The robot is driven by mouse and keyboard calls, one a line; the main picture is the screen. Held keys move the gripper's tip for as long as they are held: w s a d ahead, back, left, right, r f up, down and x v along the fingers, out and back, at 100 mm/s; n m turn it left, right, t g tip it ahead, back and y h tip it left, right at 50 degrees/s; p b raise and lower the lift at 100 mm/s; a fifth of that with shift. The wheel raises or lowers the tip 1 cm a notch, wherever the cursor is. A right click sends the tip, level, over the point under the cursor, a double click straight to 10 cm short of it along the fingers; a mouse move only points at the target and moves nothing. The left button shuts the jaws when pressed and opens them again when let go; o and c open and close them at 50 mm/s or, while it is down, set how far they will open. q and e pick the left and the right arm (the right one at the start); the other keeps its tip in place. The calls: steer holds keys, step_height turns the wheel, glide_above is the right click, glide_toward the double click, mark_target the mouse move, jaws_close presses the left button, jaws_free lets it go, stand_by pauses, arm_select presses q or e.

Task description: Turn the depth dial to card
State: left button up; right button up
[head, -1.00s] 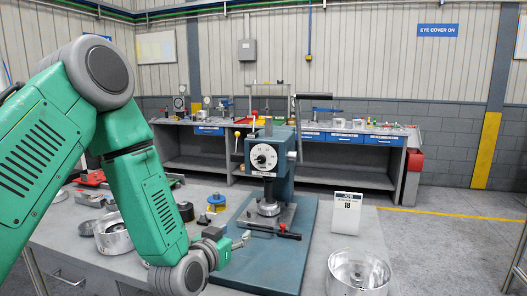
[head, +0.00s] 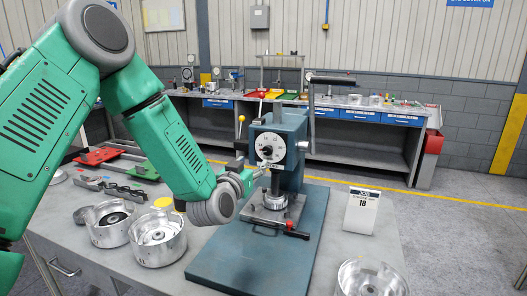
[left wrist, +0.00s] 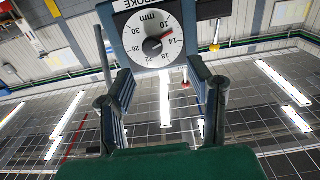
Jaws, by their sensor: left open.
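The depth dial is a white round face (head: 270,146) on the front of the blue-grey press (head: 290,160). The card (head: 361,211) stands on the bench right of the press and reads 18. My left gripper (head: 264,170) is open just before the dial's lower part. In the left wrist view its fingers (left wrist: 168,82) are spread below the dial with nothing between them. My right gripper is not in view.
A lever (head: 330,80) rises above the press. Tools lie at the bench's left.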

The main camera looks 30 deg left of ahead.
mark_target(267, 153)
arm_select(q)
steer(key=w+p, duration=0.1)
steer(key=w, duration=0.6)
steer(key=shift+w+r, duration=0.2)
steer(key=shift+w, duration=0.45)
steer(key=shift+w+a+f, duration=0.1)
steer(key=shift+w+a, duration=0.1)
steer(key=shift+a+f, duration=0.15)
steer(key=shift+a, duration=0.5)
steer(key=c, duration=0.6)
steer(key=shift+w, duration=0.1)
jaws_close()
steer(key=shift+d, duration=0.45)
